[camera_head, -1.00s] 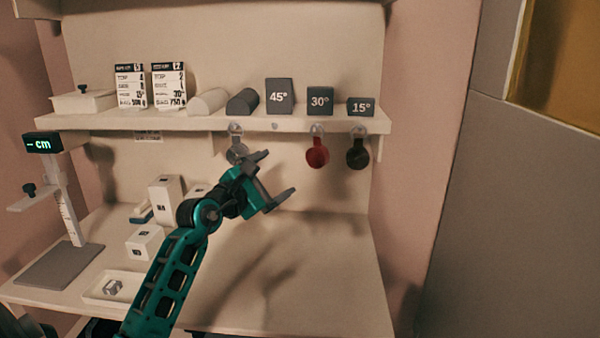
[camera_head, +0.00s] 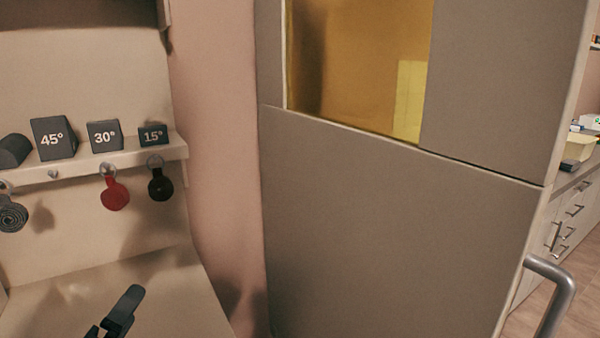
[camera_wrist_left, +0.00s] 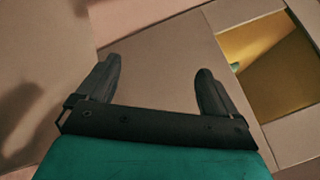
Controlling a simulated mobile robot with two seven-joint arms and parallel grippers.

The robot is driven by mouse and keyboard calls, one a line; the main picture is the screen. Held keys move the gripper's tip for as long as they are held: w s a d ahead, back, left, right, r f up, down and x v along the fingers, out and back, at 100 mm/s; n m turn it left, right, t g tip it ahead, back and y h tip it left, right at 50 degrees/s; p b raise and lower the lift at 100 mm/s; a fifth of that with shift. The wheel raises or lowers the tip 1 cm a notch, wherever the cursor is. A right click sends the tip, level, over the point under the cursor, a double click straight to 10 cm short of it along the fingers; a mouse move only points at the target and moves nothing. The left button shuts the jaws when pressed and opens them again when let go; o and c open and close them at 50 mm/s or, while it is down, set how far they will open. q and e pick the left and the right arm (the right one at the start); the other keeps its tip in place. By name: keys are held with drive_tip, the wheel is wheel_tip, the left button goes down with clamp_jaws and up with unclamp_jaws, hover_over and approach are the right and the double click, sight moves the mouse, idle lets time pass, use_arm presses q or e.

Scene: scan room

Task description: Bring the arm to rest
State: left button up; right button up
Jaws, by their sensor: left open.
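My left gripper (camera_head: 115,318) shows only in part at the bottom left of the head view, its dark fingers over the pale worktop. In the left wrist view my left gripper (camera_wrist_left: 155,88) is open, with its two dark fingers wide apart and nothing between them. It faces a plain grey-beige panel. The rest of the left arm is below the head view's edge. My right gripper is in neither view.
Red (camera_head: 115,193) and black (camera_head: 160,186) round tags hang below. A tall grey panel (camera_head: 390,220) with a yellow window (camera_head: 360,65) and handle (camera_head: 560,285) fills the right.

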use_arm(q)
drive_tip(key=s+d+f+n+g, duration=0.4)
drive_tip(key=s+d+f+n, duration=0.2)
drive_tip(key=f+n, duration=0.5)
drive_tip(key=s+d+f+n+g, duration=0.4)
drive_tip(key=s+d+f+n, duration=0.2)
drive_tip(key=s+f+n, duration=0.4)
drive_tip(key=shift+s+d+f+n+g, duration=0.3)
drive_tip(key=shift+s+d+f+n, duration=0.1)
drive_tip(key=shift+n, duration=0.7)
drive_tip(key=shift+a+r, duration=0.1)
